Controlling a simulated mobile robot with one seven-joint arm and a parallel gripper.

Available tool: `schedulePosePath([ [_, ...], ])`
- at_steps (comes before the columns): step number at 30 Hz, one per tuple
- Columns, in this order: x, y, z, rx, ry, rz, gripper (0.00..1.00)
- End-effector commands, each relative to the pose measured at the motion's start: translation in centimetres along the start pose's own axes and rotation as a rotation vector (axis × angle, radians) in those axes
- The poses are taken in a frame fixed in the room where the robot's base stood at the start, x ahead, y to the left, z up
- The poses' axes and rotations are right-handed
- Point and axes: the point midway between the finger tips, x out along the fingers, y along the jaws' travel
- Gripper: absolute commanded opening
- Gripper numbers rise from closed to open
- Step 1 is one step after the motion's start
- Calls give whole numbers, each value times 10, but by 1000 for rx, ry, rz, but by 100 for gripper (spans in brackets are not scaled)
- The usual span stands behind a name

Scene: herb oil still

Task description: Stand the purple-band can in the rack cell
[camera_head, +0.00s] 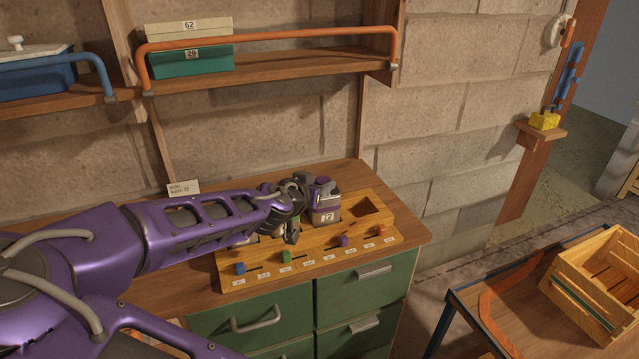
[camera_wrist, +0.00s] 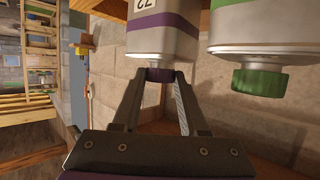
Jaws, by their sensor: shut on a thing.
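The purple-band can (camera_head: 325,215) is upright over the wooden rack (camera_head: 305,262) in the head view, with a white number label on its front. I cannot tell whether its base rests in a cell or hangs just above. My gripper (camera_head: 306,190) is at its top. In the wrist view, which is upside down, my gripper's fingers (camera_wrist: 159,78) are shut on the purple cap of the can (camera_wrist: 163,42). An empty square rack cell (camera_head: 366,206) lies right of the can. A green-capped can (camera_wrist: 262,50) stands beside it in the wrist view.
The rack's front has blue, green, purple (camera_head: 343,240) and orange markers. It sits on a green drawer cabinet (camera_head: 365,285) against a block wall. A shelf with an orange rail (camera_head: 270,39) is above. A wooden crate (camera_head: 598,285) stands on a low table at right.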

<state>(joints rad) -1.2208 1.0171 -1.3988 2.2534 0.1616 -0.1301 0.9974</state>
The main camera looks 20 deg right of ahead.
Motion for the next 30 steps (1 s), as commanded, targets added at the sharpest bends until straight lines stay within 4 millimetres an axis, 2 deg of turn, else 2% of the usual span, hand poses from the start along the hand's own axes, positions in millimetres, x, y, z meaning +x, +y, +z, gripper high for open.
schedulePosePath([
  [29, 1, 0, 2, 1, 2, -1, 0],
  [30, 1, 0, 2, 1, 2, -1, 44],
])
